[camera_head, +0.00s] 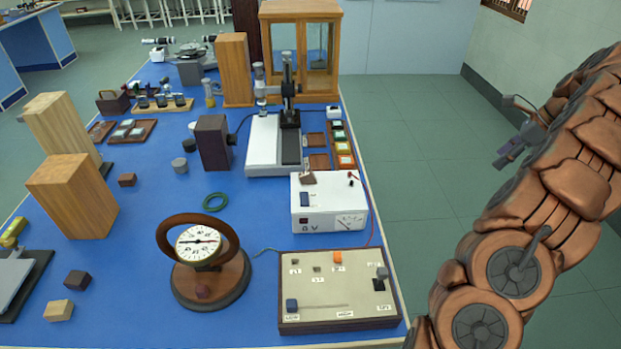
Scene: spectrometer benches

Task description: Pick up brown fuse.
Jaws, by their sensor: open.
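Several small brown pieces show, and I cannot tell for sure which is the brown fuse. A brown piece (308,178) lies on top of the white power supply box (330,222), near its back left corner. A dark brown block (77,280) lies on the blue bench at the front left, and another brown block (127,180) lies farther back. My gripper (506,131) is at the right, over the floor beside the bench, well apart from all of these. It is open and empty.
A ring-handled dial gauge (198,245) and a circuit board box (340,318) stand at the bench's front. A green ring (215,202), wooden blocks (73,196) and a white microscope stand (262,145) are behind. Red and green wires run near the power supply. The floor right of the bench is clear.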

